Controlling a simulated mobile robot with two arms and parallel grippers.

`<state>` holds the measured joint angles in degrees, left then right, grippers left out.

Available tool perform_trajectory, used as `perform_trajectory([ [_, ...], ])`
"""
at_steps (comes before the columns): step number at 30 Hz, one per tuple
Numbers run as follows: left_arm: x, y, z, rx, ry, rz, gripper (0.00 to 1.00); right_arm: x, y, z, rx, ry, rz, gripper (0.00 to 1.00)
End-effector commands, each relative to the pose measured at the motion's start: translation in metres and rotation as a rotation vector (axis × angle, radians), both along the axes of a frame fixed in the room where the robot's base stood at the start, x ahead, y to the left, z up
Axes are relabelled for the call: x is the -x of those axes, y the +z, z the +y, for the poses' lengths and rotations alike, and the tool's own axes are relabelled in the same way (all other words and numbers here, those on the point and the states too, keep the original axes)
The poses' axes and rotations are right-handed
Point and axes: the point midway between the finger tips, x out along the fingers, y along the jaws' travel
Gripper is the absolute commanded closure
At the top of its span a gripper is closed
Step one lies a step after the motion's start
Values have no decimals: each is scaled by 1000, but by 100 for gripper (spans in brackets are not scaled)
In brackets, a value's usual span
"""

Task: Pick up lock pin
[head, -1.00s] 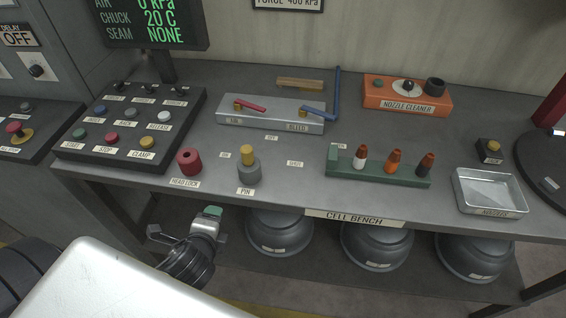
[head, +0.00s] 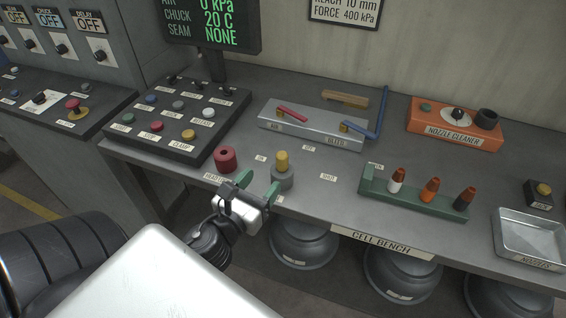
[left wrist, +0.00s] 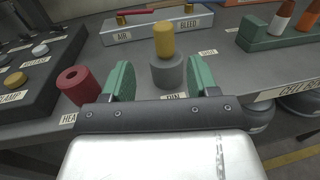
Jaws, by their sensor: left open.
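The lock pin (head: 282,160) has a yellow cylindrical top and stands upright in a grey round holder (head: 283,179) near the bench's front edge. In the left wrist view the pin (left wrist: 164,40) and its holder (left wrist: 168,72) show straight ahead, between the fingers. My left gripper (head: 257,188) is open and empty, with green finger pads. It is at the front edge of the bench, short of the holder and a little to its left. The pin's lower part is hidden inside the holder. My right gripper is not in view.
A red head lock cylinder (head: 225,159) stands left of the holder. A button panel (head: 180,118) is further left. Behind is a grey valve block (head: 312,127) with red and blue levers. A green rack (head: 414,196) with several nozzles and a metal tray (head: 530,240) are right.

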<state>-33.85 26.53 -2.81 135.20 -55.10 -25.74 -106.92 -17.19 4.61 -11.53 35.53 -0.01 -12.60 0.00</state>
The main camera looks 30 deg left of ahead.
Motion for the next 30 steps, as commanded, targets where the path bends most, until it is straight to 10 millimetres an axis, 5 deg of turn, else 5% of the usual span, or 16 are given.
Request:
perform_trajectory([
  [24, -93, 9, 1, 7, 3, -1, 41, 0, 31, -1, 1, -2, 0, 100],
  [30, -101, 7, 1, 6, 2, 2, 41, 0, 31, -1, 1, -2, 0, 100],
])
